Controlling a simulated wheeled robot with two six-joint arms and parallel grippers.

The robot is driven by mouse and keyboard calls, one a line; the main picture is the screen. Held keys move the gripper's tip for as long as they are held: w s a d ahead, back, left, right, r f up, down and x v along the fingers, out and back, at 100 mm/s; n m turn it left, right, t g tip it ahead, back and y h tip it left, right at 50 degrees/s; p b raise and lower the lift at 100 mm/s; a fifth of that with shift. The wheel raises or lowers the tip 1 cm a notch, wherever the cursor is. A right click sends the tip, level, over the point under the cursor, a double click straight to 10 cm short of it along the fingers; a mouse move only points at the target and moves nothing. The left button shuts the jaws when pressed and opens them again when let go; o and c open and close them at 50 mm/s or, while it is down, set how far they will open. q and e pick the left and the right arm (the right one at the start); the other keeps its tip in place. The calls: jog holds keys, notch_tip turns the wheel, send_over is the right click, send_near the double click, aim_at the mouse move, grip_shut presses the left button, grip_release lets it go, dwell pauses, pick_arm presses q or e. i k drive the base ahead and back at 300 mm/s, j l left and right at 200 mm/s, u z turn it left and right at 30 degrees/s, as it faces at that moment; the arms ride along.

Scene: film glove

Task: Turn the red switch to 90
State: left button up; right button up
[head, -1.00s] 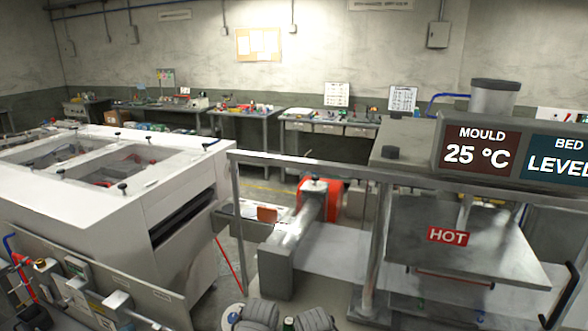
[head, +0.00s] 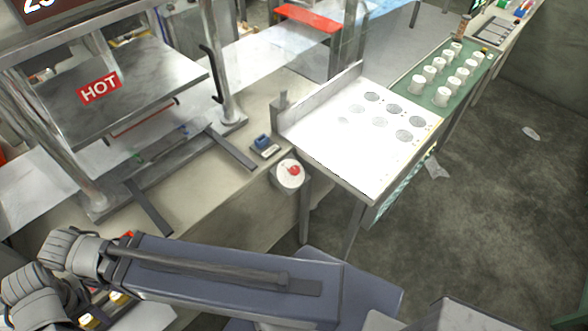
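A red knob (head: 294,170) sits on a round white housing (head: 289,180) at the front edge of the press bench, near the middle of the head view. It looks like the red switch; its markings and angle are too small to read. One of my arms, dark blue-grey, crosses the bottom of the view below the knob and is apart from it. Grey rounded links of mine show at the lower left. I cannot make out either gripper's fingers.
A small blue device (head: 263,142) is beside the knob. A press with a HOT plate (head: 130,90) stands at the left. A white table (head: 335,165) with round recesses is at the right, before a green surface (head: 405,90) with several white cups. Grey floor is open at right.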

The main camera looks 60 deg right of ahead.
aim_at(294, 170)
jog(key=z, duration=1.45)
jog(key=i+l, duration=0.2)
jog(key=l, duration=0.2)
jog(key=i+l, duration=0.15)
jog(key=l, duration=0.25)
jog(key=i+l+z, duration=0.1)
jog(key=l, duration=0.25)
jog(key=k+l, duration=0.1)
jog(key=l, duration=1.1)
jog(key=k+l, duration=0.15)
jog(key=l, duration=0.4)
